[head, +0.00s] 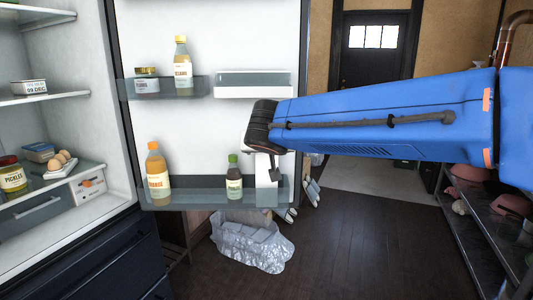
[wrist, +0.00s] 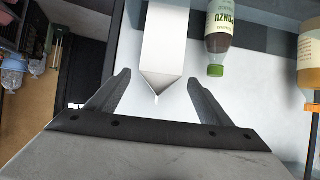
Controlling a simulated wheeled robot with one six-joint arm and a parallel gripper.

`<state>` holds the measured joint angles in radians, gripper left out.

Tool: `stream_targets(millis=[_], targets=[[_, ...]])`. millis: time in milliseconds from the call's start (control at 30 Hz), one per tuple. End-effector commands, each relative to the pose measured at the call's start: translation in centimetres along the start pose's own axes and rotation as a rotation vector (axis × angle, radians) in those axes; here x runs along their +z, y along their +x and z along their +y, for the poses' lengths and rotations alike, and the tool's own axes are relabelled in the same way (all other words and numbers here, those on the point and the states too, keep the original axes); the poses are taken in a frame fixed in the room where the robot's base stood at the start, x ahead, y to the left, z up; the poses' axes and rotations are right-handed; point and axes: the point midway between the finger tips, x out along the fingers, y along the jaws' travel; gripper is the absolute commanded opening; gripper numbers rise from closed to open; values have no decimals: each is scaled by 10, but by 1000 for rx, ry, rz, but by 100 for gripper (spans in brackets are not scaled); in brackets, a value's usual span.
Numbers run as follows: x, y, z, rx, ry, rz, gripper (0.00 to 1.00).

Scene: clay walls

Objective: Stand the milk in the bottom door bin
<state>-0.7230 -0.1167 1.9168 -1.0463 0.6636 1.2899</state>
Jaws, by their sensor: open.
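The milk is a plain white carton with a gabled top. In the head view the milk (head: 262,172) is upright at the right end of the bottom door bin (head: 215,195), partly hidden by my gripper (head: 270,168). In the wrist view the milk (wrist: 170,42) shows its peaked top between my two dark fingers. My gripper (wrist: 158,80) is open, with a gap visible on both sides of the carton. The carton's base is out of the wrist view, and its contact with the bin floor is hard to make out.
A green-capped ponzu bottle (head: 234,178) stands just left of the milk. An orange-capped bottle (head: 157,172) stands at the bin's left end. The upper door bin (head: 160,88) holds a jar and a bottle. A crumpled silvery bag (head: 250,243) lies on the floor below.

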Motion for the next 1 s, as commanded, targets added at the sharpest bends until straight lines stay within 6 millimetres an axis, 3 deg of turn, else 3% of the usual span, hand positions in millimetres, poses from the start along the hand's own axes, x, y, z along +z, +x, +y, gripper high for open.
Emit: stream_targets(millis=[100,300,733,867,1000], targets=[[-1,-24,-1,-3,-1,2,73],[0,-51,0,-1,0,0,73],[2,-62,6,7,-2,-6,73],[16,-63,42,43,-5,-46,73],[52,-72,112,110,-17,-139,73]])
